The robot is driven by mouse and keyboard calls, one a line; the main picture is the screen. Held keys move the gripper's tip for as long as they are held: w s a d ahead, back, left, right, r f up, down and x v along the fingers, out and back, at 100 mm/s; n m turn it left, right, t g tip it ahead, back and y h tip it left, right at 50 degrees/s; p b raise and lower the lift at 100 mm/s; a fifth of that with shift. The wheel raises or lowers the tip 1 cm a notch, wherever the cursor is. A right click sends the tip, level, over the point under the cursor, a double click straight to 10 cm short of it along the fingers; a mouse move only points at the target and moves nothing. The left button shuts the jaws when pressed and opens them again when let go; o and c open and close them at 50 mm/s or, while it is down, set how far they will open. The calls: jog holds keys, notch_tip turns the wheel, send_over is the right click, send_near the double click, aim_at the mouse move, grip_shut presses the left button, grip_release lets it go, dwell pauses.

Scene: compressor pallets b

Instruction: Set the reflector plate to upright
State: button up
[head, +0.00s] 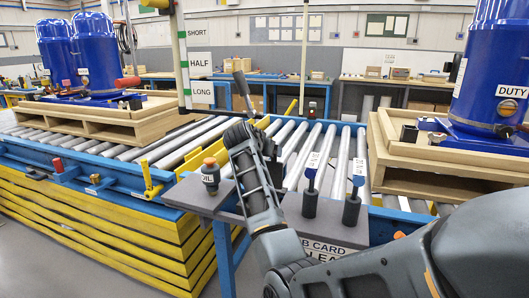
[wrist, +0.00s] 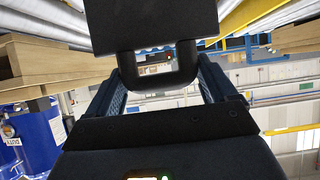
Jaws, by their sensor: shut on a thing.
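In the wrist view a dark, flat plate with a loop handle below it fills the top middle; I take it to be the reflector plate (wrist: 150,22). My gripper (wrist: 163,68) has one finger on each side of the loop and is shut on it. The plate's far edge is cut off by the frame, so its tilt is unclear. In the head view my arm reaches over the grey shelf to the rollers. My fingers there are hard to separate from other dark parts, and the plate is not clearly visible.
A grey shelf (head: 233,216) holds an oil bottle (head: 210,176) and two dark tagged handles (head: 310,200). Behind it runs a roller conveyor (head: 300,150). Blue compressors on wooden pallets (head: 420,160) stand left and right. A post (head: 181,55) bears SHORT, HALF and LONG labels.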

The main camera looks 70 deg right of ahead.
jog(key=shift+d+r, duration=0.2)
jog(key=shift+d, duration=0.05)
jog(key=o, duration=1.1)
jog(key=shift+o, duration=1.1)
jog(key=shift+d+f, duration=0.1)
jog(key=shift+d, duration=0.05)
jog(key=shift+a, duration=0.2)
jog(key=v, duration=0.7)
jog(key=shift+a+b, duration=0.2)
jog(key=shift+b, duration=0.2)
jog(key=shift+a, duration=0.1)
